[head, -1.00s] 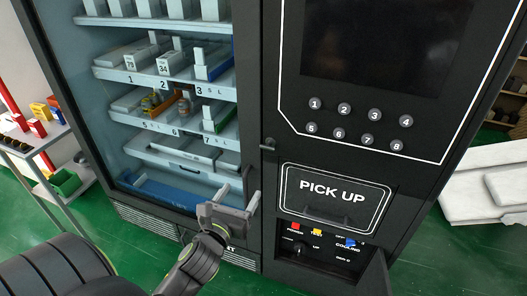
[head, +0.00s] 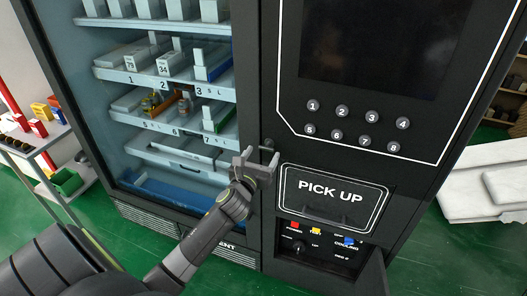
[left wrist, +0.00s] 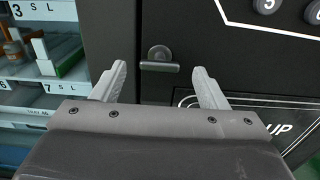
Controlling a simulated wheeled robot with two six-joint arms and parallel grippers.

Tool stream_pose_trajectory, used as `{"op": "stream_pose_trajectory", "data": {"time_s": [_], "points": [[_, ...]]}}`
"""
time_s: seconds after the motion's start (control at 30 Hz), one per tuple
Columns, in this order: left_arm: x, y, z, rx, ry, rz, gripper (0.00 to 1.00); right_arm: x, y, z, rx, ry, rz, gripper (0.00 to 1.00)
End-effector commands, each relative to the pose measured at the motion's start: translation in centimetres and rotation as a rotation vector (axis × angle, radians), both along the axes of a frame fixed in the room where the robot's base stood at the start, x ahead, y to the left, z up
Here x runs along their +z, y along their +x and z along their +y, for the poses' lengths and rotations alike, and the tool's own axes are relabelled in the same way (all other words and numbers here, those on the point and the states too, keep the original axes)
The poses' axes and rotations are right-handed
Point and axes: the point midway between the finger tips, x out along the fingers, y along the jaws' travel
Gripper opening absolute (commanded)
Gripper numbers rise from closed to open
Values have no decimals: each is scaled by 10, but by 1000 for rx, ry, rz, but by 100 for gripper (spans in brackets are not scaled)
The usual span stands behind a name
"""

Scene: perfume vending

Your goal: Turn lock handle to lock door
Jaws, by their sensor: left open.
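The lock handle (head: 268,144) is a small dark lever on a round base, on the black front of the vending machine beside the glass door (head: 160,160). In the left wrist view the lock handle (left wrist: 160,67) has its bar lying level. My left gripper (head: 259,157) is open and empty just in front of the lock handle, partly covering that area in the head view. In the left wrist view its two fingers stand left and right of the handle, with no contact visible. The door looks closed. My right gripper is out of view.
The PICK UP flap (head: 333,197) is right of the gripper, with round numbered buttons (head: 371,117) above it. A small control panel (head: 318,244) with an open cover (head: 375,276) is below. A shelf rack (head: 38,148) stands at the left.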

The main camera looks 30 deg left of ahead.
Motion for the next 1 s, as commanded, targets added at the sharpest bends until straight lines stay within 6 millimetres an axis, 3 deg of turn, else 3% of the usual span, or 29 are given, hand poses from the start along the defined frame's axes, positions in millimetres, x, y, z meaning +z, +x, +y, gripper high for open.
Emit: {"op": "stream_pose_trajectory", "data": {"time_s": [0.2,0.53,0.87,1.0], "points": [[0,18,4,0,0,0,67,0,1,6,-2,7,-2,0],[0,20,5,0,0,0,67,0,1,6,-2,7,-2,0],[0,20,5,0,0,0,25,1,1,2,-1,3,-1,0],[0,20,5,0,-3,0,23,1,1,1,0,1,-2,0]]}}
